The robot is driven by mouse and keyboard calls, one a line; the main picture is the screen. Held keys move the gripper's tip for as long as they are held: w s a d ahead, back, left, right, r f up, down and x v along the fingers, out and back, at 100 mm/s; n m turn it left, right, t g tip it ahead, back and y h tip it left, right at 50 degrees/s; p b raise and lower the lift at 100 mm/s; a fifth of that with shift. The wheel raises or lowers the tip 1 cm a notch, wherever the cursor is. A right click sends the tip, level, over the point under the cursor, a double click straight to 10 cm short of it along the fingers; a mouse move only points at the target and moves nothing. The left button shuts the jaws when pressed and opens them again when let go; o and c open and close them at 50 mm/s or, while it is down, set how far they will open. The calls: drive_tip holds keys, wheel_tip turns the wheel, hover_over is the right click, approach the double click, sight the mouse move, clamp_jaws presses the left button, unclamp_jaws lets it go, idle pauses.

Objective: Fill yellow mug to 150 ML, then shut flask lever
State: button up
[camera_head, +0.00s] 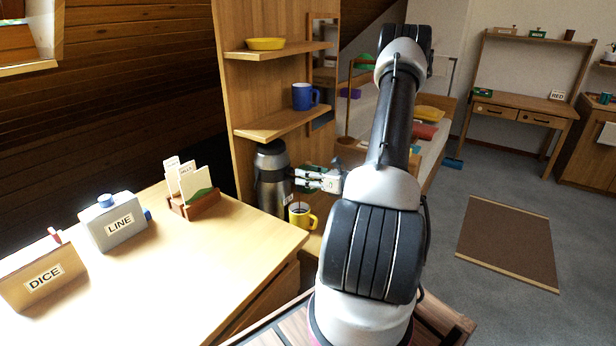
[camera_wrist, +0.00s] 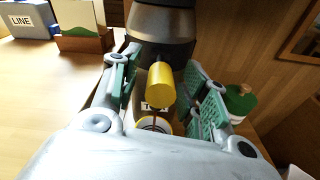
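The flask (camera_head: 271,178), grey with a dark top, stands beside the shelf unit; its dark body also shows in the wrist view (camera_wrist: 160,22). A yellow cylindrical piece (camera_wrist: 161,84), seemingly the flask lever's knob, sticks out between my fingers. The yellow mug (camera_head: 302,217) stands below the flask's front; part of its rim shows in the wrist view (camera_wrist: 164,126). A thin dark brown streak, apparently liquid, drops toward the mug. The fill level cannot be read. My gripper (camera_wrist: 162,98) is open around the yellow piece, with gaps on both sides; it is at the flask in the head view (camera_head: 305,180).
A blue mug (camera_head: 304,96) and a yellow bowl (camera_head: 265,44) stand on shelves above. A LINE box (camera_head: 112,228), a DICE box (camera_head: 42,280) and a card holder (camera_head: 194,203) stand on the left desk. A green container (camera_wrist: 239,100) is close to the right finger.

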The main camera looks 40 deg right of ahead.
drive_tip(key=v, duration=1.2)
